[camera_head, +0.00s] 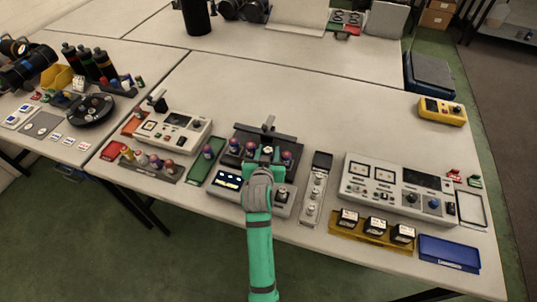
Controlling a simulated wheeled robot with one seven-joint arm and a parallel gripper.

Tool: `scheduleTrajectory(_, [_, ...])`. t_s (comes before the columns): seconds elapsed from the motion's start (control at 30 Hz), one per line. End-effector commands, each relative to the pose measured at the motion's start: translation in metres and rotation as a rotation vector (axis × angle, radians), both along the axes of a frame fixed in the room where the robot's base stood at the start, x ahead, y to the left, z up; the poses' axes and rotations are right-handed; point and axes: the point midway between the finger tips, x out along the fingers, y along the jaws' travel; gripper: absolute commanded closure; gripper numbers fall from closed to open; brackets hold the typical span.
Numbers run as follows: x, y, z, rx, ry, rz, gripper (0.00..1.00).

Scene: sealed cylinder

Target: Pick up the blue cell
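Several small cylindrical cells stand on the table, too small to read clearly. One dark bluish cell with a reddish top (208,151) stands on a green tray (203,168) left of my gripper. More cells with reddish tops, such as one at the right (287,155), stand in a row in a black fixture (290,140). I cannot tell for sure which is the blue cell. My teal arm reaches from the bottom to the front of this fixture. My gripper (262,170) is at the fixture's front; its fingertips are mostly hidden, so its opening does not show.
A grey rack (170,175) with several cells is at left, near a white instrument box (178,130). A larger panel box (398,187), a yellow rack (365,236) and a blue tray (449,252) are at right. The table behind the fixture is clear.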

Motion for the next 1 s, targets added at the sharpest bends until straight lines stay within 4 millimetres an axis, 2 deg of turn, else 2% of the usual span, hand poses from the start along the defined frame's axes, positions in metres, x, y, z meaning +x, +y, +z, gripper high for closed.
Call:
scheduleTrajectory(0.17, [0.000,0.001,0.000,0.001,0.000,0.002,0.67])
scheduleTrajectory(0.3, [0.000,0.001,0.000,0.001,0.000,0.002,0.98])
scheduleTrajectory(0.67, [0.000,0.001,0.003,0.000,-0.001,0.001,0.98])
scheduleTrajectory(1.0, [0.000,-0.002,0.028,0.001,-0.004,-0.003,0.98])
